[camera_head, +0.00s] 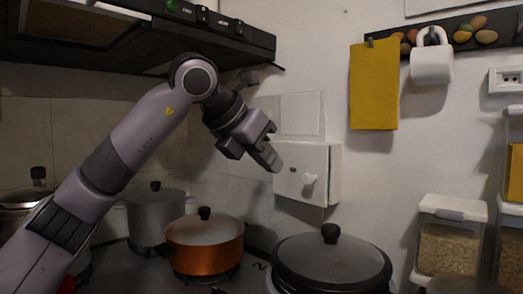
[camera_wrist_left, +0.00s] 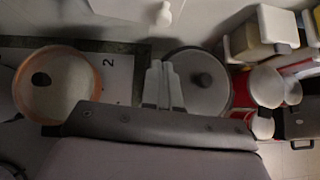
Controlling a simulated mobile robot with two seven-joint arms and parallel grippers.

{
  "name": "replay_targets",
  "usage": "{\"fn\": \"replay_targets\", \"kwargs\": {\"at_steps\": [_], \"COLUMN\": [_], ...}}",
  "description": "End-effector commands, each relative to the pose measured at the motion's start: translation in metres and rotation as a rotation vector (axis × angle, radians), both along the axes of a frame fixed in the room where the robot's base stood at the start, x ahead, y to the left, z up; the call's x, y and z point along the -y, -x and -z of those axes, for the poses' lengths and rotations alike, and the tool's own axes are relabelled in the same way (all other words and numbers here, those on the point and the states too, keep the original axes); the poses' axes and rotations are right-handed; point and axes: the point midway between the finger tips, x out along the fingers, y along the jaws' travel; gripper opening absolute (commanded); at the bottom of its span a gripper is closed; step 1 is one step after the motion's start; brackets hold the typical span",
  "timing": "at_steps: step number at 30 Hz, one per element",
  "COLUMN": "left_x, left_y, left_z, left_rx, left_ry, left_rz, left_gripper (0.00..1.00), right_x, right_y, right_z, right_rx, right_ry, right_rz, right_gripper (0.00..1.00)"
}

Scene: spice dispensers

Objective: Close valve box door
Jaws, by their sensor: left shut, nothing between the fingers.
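The white valve box (camera_head: 335,175) is fixed to the wall right of the middle in the head view. Its door (camera_head: 291,166) faces forward and bears a round white knob (camera_head: 310,179); it lies against the box or nearly so, and I cannot tell whether a small gap is left. The knob also shows at the top of the left wrist view (camera_wrist_left: 163,14). My left gripper (camera_head: 273,163) is shut and empty, in front of the door's upper left corner; whether it touches is unclear. Its fingers lie together in the left wrist view (camera_wrist_left: 162,67). My right gripper is not in view.
A range hood (camera_head: 130,40) hangs above left. A yellow cloth (camera_head: 374,85) hangs right of the box; dispensers (camera_head: 449,245) stand lower right.

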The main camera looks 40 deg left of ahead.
Motion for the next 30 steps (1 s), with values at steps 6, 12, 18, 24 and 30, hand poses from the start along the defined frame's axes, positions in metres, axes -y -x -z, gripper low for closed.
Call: {"fn": "replay_targets", "kwargs": {"at_steps": [6, 12, 18, 24, 30], "left_x": [0.008, 0.014, 0.016, 0.016, 0.017], "left_y": [-0.036, -0.062, -0.073, -0.074, -0.075], "left_z": [0.033, 0.028, 0.029, 0.029, 0.029], "left_rx": [-0.004, -0.001, 0.000, 0.000, -0.001], "left_ry": [0.001, 0.002, 0.001, 0.001, 0.001], "left_rz": [-0.001, -0.002, -0.002, -0.002, -0.002], "left_gripper": [0.00, 0.00, 0.00, 0.00, 0.00], "right_x": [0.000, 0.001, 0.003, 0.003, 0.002], "right_y": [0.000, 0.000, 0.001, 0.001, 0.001], "right_z": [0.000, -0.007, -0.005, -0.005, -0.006], "right_rx": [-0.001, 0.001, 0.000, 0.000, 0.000], "right_ry": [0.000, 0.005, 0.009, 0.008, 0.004], "right_rz": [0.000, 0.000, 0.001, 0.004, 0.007], "right_gripper": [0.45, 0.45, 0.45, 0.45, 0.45]}}
